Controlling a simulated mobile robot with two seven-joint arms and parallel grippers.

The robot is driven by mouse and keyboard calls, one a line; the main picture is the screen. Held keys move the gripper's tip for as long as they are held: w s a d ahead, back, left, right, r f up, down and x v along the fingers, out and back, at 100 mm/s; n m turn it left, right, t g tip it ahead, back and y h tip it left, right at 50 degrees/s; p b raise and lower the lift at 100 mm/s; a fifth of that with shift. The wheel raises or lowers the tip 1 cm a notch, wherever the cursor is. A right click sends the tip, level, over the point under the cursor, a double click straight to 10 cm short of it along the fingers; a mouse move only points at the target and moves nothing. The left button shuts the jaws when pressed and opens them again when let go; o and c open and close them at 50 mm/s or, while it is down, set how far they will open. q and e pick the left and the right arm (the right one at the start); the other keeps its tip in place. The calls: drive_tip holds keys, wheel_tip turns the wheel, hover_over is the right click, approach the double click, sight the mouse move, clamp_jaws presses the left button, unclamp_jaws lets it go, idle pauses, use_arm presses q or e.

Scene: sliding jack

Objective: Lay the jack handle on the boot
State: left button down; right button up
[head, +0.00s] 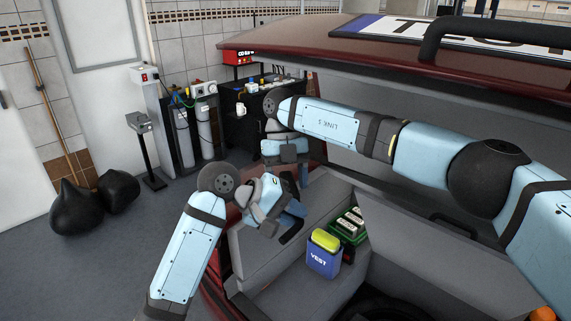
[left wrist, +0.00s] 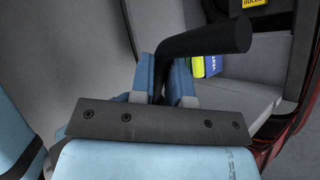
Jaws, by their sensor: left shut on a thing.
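The jack handle (left wrist: 205,42) is a black bent bar with a thick round end. In the left wrist view it stands up between the blue fingers of my left gripper (left wrist: 168,85), which is shut on it. In the head view my left gripper (head: 288,208) is over the left side of the open boot (head: 290,292), and a dark part of the handle (head: 291,229) shows beside the fingers. I cannot tell whether the handle touches the boot lining. My right gripper (head: 303,174) is just behind the left one, pointing down, its fingers mostly hidden.
A blue vest box (head: 324,262) with a yellow top and a green crate (head: 349,226) stand in the boot right of my left gripper. The raised red lid (head: 300,45) hangs above. A black tool cart (head: 232,115) stands behind. Grey boot surface is bare left of the box.

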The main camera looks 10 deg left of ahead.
drive_tip(key=shift+x, duration=1.15)
drive_tip(key=shift+a, duration=0.15)
drive_tip(key=c, duration=1.2)
use_arm(q)
drive_tip(key=c, duration=1)
unclamp_jaws()
